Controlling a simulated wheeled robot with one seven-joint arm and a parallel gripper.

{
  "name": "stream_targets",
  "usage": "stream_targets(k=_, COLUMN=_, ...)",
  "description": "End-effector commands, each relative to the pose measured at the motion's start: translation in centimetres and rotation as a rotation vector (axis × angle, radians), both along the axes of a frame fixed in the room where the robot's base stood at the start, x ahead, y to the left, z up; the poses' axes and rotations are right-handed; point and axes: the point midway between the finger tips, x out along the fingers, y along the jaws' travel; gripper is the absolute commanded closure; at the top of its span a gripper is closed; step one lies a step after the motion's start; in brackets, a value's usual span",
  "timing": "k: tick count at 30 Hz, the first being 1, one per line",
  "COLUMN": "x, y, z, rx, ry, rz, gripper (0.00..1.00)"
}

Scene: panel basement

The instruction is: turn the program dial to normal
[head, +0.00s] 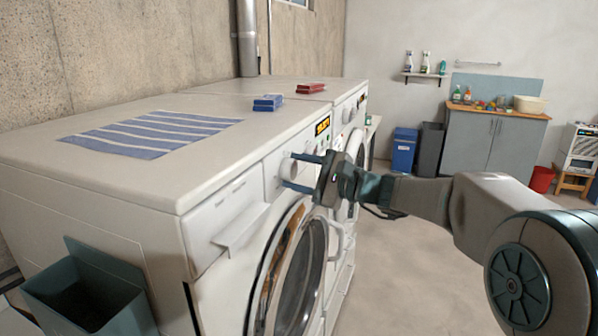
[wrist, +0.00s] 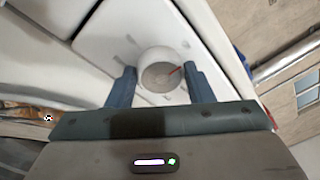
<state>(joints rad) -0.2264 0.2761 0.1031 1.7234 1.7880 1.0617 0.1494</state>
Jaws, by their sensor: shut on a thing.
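The program dial (head: 287,168) is a round white knob on the front panel of the near white washing machine (head: 231,208). In the wrist view the dial (wrist: 165,66) shows a grey face with a red pointer line towards the right. Grey marks surround it on the panel, too blurred to read. My gripper (head: 303,171) reaches in from the right. Its two blue-grey fingers (wrist: 157,85) stand on either side of the dial, shut on it. A display with orange characters (head: 322,126) is right of the dial.
A striped blue cloth (head: 150,134), a blue box (head: 268,103) and a red box (head: 310,89) lie on the machine tops. The drawer handle (head: 240,228) and round door (head: 290,270) are close by. Open floor (head: 420,270) lies right.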

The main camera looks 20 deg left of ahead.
Motion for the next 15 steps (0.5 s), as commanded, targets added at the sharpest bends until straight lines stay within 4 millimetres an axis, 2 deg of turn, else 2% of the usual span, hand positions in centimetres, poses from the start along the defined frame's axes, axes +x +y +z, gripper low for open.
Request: stream_targets(k=15, x=0.13, y=-0.07, z=0.64, rx=0.030, ry=0.385, rz=-0.001, gripper=0.76)
